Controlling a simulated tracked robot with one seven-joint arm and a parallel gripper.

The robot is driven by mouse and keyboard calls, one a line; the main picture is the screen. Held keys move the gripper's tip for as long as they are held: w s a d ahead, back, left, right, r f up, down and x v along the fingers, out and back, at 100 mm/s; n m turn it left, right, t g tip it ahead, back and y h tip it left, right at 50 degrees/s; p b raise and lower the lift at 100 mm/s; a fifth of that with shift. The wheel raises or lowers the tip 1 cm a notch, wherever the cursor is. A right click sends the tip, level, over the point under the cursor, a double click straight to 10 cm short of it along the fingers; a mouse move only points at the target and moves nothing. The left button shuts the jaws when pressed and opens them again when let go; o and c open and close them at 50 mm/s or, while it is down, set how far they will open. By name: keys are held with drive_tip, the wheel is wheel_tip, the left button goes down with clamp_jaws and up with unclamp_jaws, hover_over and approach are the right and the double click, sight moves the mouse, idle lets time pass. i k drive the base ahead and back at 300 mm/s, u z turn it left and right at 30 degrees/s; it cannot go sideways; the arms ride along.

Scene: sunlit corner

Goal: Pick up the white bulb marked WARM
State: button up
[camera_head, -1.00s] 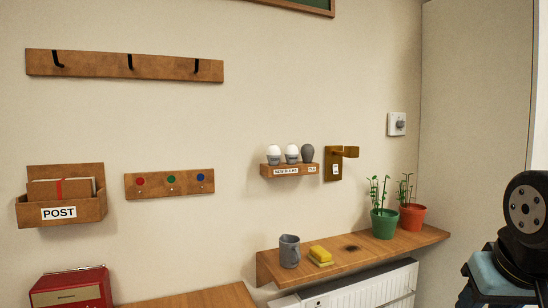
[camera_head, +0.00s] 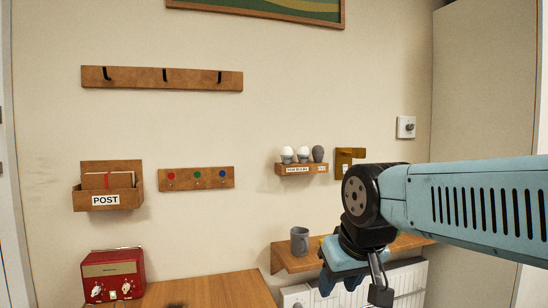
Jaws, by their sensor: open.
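Two white bulbs stand side by side on a small wooden wall shelf (camera_head: 284,171) labelled for new bulbs: a left one (camera_head: 287,153) and a middle one (camera_head: 303,152). A dark grey bulb (camera_head: 318,153) stands at their right. No WARM marking is readable at this size, so I cannot tell which white bulb carries it. My gripper (camera_head: 352,291) is open and empty, pointing down. In the picture it is below and to the right of the bulb shelf, apart from it, in front of the lower wooden shelf and radiator.
A wooden bracket (camera_head: 344,160) is on the wall right of the bulbs. A grey mug (camera_head: 299,241) stands on the lower wooden shelf (camera_head: 290,264), above a white radiator (camera_head: 407,283). My arm hides the shelf's plants. A red radio (camera_head: 113,270) is at lower left.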

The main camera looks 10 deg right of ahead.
sight(303, 152)
drive_tip(key=u, duration=0.1)
drive_tip(key=i, duration=1)
drive_tip(key=z, duration=0.05)
